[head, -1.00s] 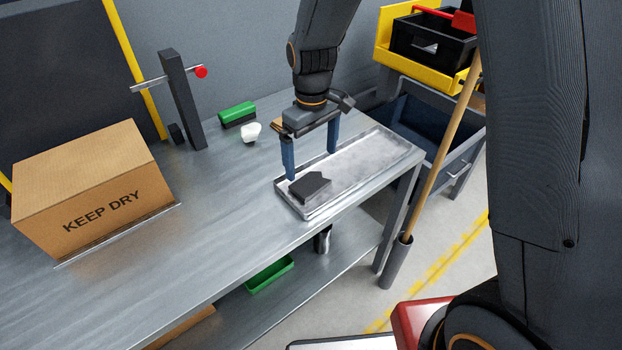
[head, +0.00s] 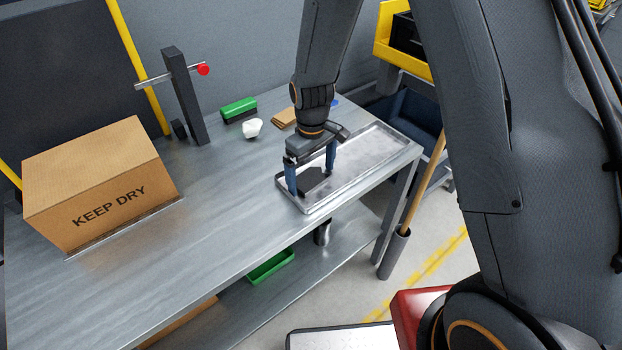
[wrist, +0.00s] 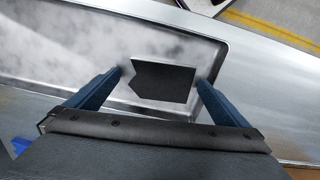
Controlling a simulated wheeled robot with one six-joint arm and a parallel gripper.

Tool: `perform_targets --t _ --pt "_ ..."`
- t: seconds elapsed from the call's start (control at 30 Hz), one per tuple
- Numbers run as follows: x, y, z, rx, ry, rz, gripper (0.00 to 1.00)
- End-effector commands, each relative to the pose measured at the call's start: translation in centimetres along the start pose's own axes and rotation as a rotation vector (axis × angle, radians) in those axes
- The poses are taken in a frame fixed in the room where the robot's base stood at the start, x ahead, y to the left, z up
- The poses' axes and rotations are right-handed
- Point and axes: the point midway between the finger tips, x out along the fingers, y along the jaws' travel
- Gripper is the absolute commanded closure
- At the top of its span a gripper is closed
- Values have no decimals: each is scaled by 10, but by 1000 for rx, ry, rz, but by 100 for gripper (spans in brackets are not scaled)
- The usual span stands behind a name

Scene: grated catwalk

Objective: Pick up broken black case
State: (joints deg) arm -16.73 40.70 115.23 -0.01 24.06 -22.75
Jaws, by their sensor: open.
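The broken black case (head: 314,180) lies flat in the left end of a shallow metal tray (head: 375,155) on the workbench. In the wrist view the black case (wrist: 163,81) is a dark piece with a notched, pointed left edge. My gripper (head: 311,186) is open, its two blue fingers lowered to the tray, one on each side of the case. In the wrist view the fingertips of my gripper (wrist: 163,76) flank the case, with a gap showing on each side. The fingers partly hide the case in the head view.
On the steel workbench (head: 215,215) stand a KEEP DRY carton (head: 95,180), a dark post with a red-tipped bar (head: 185,95), a green-topped block (head: 238,108), a white lump (head: 252,128) and a brown piece (head: 284,118). A broom handle (head: 425,180) stands beyond the right edge.

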Motion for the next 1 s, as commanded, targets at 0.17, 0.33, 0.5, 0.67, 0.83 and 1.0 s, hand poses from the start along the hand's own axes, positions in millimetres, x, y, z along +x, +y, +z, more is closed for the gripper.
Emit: perform_targets --t 0.17,0.33,0.5,0.67,0.83,1.0 --pt "0 0 0 0 0 0 17" --pt "0 0 0 0 0 0 43" --pt "0 0 0 0 0 0 43" --pt "-3 0 0 0 1 0 43" --pt "-16 0 -1 0 3 1 43" --pt "-40 1 -2 0 5 2 43"
